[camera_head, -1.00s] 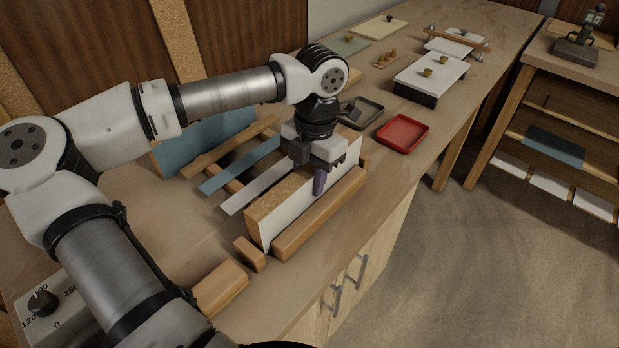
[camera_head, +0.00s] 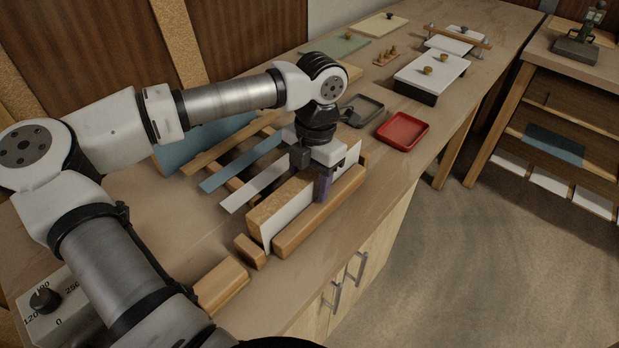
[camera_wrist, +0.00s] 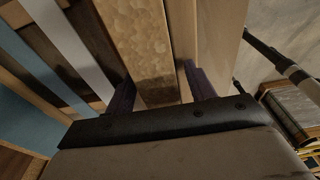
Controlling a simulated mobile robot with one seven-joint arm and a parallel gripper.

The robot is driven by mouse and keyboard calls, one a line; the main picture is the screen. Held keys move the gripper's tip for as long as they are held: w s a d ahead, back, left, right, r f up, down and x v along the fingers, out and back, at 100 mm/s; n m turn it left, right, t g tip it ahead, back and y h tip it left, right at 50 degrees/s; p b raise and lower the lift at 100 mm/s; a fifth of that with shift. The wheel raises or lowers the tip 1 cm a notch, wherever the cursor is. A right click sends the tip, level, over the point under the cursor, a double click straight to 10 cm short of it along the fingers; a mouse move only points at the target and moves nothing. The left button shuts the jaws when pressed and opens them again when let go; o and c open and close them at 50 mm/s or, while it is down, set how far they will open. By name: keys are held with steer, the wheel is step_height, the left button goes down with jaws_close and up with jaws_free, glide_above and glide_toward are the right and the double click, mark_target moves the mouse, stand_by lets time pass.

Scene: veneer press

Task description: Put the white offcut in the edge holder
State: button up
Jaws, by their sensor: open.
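The white offcut (camera_head: 284,213), a board with a white face and a speckled tan edge, stands on its long edge in the wooden edge holder (camera_head: 320,213). The holder's front rail runs along the white face and hides its lower part. My gripper (camera_head: 325,187) points down over the board's far half, with its purple fingers astride it. In the wrist view, my open gripper (camera_wrist: 161,95) has one finger on each side of the offcut's tan top edge (camera_wrist: 148,45). Whether either finger touches the board is unclear.
Pale and blue strips (camera_head: 240,163) lie across wooden bars left of the holder, with a blue panel (camera_head: 205,140) behind. A red tray (camera_head: 403,131) and a dark tray (camera_head: 363,111) lie beyond. A wooden block (camera_head: 220,287) and dial box (camera_head: 52,300) are nearer.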

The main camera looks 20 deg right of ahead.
step_height(320, 180, up, 12)
steer(key=d+b, duration=0.1)
steer(key=b, duration=0.1)
steer(key=shift+w, duration=0.4)
